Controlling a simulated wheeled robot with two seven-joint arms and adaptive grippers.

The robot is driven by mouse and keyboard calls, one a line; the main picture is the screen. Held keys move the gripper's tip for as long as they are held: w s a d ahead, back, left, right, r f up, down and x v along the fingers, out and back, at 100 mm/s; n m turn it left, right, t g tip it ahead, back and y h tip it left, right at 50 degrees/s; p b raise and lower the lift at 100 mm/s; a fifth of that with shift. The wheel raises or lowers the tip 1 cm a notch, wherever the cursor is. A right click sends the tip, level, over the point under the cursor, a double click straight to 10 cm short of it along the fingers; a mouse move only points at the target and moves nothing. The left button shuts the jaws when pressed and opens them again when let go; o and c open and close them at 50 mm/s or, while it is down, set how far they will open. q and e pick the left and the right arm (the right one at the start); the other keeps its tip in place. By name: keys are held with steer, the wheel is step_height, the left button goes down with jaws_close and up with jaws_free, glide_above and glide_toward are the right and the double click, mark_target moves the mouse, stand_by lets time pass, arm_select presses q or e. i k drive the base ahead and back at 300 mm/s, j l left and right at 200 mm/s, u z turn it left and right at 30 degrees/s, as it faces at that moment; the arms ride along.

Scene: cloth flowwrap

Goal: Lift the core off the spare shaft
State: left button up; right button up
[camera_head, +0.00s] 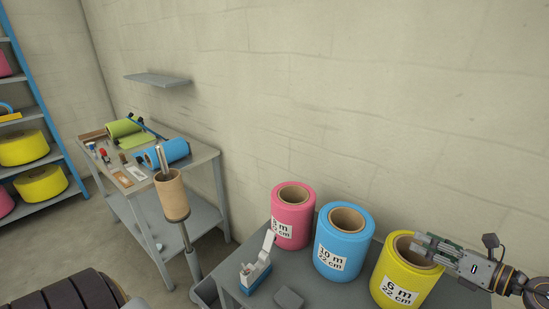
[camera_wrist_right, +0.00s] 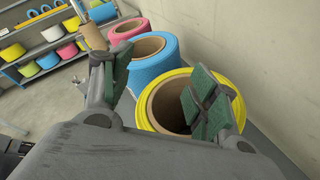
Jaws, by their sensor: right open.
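The brown cardboard core (camera_head: 172,197) sits upright around the spare shaft (camera_head: 161,160), whose metal top sticks out above it. A dark collar and post are below the core. Part of the core shows in the right wrist view (camera_wrist_right: 93,36), partly behind a finger. My right gripper (camera_head: 428,246) is open and empty at the yellow roll (camera_head: 405,283), far to the right of the core. In the right wrist view, one finger of the gripper (camera_wrist_right: 160,88) is over the yellow roll's hollow centre and the other is left of the roll. My left gripper is not in view.
A pink roll (camera_head: 292,222) and a blue roll (camera_head: 342,249) stand beside the yellow one on a grey table. A workbench (camera_head: 196,160) with rolls and tools is behind the shaft. Shelves of rolls (camera_head: 25,180) are at far left.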

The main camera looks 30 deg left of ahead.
mark_target(173, 194)
steer(key=u, duration=0.7)
steer(key=k+j, duration=0.05)
